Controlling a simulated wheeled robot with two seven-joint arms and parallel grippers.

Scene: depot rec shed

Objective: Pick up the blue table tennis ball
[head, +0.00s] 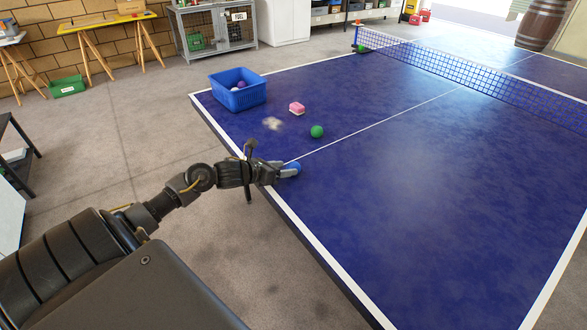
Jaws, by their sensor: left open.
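The blue table tennis ball (294,167) sits on the blue table (400,200) near its left edge, beside the white centre line. My left gripper (287,169) reaches over the table edge from the left. It is open, with its fingers at the ball and partly covering it. I cannot tell whether the fingers touch the ball. My right gripper is not in view.
A blue basket (238,90) holding balls stands at the table corner. The net (470,75) crosses behind. The right of the table is clear.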

